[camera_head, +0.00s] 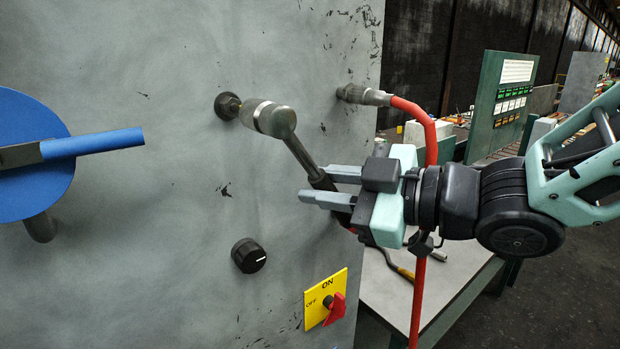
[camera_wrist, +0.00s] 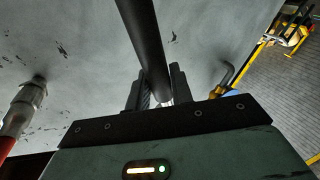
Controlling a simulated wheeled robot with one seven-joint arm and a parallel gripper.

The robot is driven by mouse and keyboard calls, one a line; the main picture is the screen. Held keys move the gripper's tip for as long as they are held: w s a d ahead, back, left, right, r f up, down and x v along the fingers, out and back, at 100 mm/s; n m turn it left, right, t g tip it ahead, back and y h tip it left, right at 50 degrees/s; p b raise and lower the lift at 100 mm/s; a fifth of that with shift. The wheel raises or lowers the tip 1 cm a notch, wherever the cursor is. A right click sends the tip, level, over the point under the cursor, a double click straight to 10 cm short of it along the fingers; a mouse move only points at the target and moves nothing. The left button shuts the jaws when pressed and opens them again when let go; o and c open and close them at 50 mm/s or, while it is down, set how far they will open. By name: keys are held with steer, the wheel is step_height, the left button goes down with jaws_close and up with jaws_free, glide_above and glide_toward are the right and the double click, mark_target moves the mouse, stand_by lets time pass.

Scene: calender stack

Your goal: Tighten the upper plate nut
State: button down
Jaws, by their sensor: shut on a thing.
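The upper plate nut (camera_head: 227,106) is a dark nut on the upper part of the grey plate (camera_head: 200,190). A ratchet wrench (camera_head: 273,119) with a silver socket sits at the nut, its handle slanting down to the right. The socket covers the nut's front, so how deep it is seated cannot be seen. My gripper (camera_head: 328,187) is shut on the dark handle near its lower end. In the wrist view the wrench handle (camera_wrist: 143,35) runs up from between my fingers (camera_wrist: 155,90).
A hose coupling (camera_head: 362,95) with a red hose (camera_head: 418,290) hangs close to my gripper. A black knob (camera_head: 248,255) and a red switch on a yellow plate (camera_head: 312,306) sit below. A blue disc with a lever (camera_head: 95,142) is at left. A bench (camera_head: 455,290) with tools stands behind.

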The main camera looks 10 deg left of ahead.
steer(key=shift+w+a+r, duration=0.1)
steer(key=shift+w, duration=0.2)
steer(key=shift+w+a+b, duration=0.4)
steer(key=shift+w+a, duration=0.7)
steer(key=shift+a, duration=0.2)
steer(key=shift+w+a, duration=0.95)
steer(key=shift+a, duration=0.15)
stand_by(0.6)
steer(key=c, duration=1.9)
jaws_free()
jaws_close()
steer(key=shift+s+a+f+b, duration=0.2)
steer(key=shift+s+f+b, duration=0.1)
steer(key=shift+b, duration=0.35)
steer(key=shift+m, duration=0.3)
steer(key=shift+s+a+f+m+y+b, duration=0.2)
steer(key=shift+s+a+m+y+b, duration=0.15)
steer(key=shift+b, duration=0.15)
